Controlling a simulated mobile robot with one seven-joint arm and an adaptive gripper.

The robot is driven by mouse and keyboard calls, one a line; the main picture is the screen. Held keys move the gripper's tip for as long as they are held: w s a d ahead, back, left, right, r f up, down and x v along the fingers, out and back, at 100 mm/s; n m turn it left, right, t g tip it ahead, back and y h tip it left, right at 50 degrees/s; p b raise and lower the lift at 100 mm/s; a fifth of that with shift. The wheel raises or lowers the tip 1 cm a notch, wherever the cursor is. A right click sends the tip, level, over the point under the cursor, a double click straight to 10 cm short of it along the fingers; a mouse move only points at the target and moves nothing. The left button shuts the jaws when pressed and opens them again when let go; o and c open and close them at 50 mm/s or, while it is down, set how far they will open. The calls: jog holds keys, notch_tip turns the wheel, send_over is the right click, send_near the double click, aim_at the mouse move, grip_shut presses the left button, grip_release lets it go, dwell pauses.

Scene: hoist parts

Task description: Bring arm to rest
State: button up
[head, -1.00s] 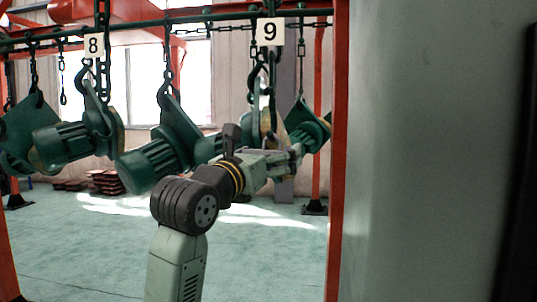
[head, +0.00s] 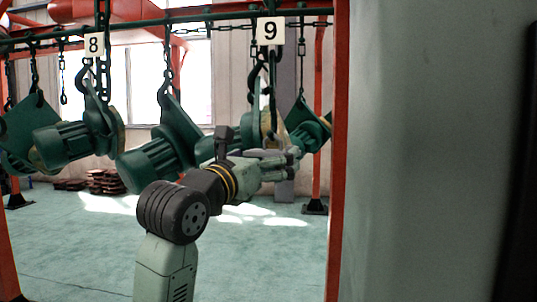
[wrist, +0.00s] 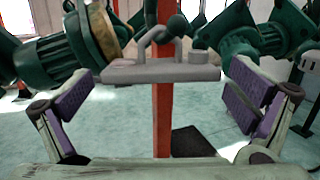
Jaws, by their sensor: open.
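My gripper (head: 284,164) is in front of the hanging motors below the number 9 tag (head: 270,31). In the wrist view its two purple-padded fingers are spread wide apart, with nothing clamped between them. A grey flat bar with a loop on top (wrist: 160,72) shows between and beyond the fingers. I cannot tell how far past the fingertips it is. My arm reaches up from the lower middle of the head view, bent at a dark joint.
Green motors (head: 160,158) hang on hooks and chains from a green rail (head: 150,22). An orange post (head: 338,150) stands right of my gripper. A large grey surface (head: 430,150) fills the right. The green floor (head: 80,240) is open.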

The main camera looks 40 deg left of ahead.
jog(key=v, duration=1)
jog(key=shift+a, duration=0.1)
